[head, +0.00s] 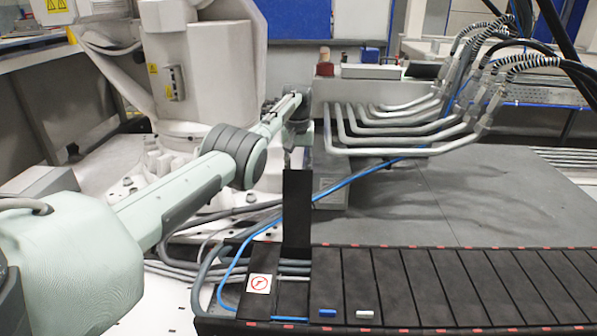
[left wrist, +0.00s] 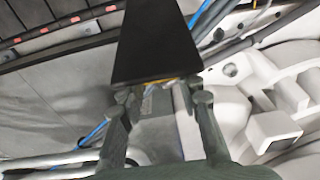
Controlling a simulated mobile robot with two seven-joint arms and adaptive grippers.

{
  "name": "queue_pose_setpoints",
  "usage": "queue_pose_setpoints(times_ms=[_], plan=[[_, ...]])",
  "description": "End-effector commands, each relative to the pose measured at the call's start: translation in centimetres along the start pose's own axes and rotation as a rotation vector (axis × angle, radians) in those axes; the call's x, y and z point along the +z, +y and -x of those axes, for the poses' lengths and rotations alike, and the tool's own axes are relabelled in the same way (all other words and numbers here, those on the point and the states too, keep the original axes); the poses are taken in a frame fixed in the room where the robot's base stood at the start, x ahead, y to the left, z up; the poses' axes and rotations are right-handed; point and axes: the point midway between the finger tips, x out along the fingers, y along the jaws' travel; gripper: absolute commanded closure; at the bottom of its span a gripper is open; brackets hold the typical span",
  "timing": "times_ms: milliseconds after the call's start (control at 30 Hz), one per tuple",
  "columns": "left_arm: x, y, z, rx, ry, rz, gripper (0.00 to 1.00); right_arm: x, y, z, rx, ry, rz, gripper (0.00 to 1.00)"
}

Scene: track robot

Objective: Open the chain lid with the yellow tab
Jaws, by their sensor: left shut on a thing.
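The black chain lid (head: 297,212) stands upright, raised from the cable chain (head: 450,290) at its left part. The opening below it shows cables in the chain. My left gripper (head: 294,158) is at the lid's top edge. In the left wrist view the lid (left wrist: 155,45) reaches away from my left gripper (left wrist: 162,90), which is shut on its edge. A thin strip of the yellow tab (left wrist: 160,80) shows between the fingers; the rest of it is hidden. My right gripper is not in view.
A blue tab (head: 327,313) and a white tab (head: 367,314) lie on neighbouring closed lids. A blue cable (head: 350,180) runs behind the raised lid. Bent metal pipes (head: 400,130) stand beyond the grey plate (head: 480,200).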

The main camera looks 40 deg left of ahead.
Motion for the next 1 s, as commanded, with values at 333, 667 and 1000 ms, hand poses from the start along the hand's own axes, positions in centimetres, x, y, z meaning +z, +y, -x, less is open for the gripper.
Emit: queue_pose_setpoints(times_ms=[333, 667, 1000], plan=[[0.1, 0.0, -0.1, -0.001, -0.001, 0.0, 0.45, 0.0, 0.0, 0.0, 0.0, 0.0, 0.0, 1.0], [0.0, 0.0, 0.6, 0.0, 0.0, 0.0, 0.45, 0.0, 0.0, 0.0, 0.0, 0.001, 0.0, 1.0], [-0.1, 0.0, 7.0, 0.001, 0.003, -0.001, 0.45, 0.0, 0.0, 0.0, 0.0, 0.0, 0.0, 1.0]])
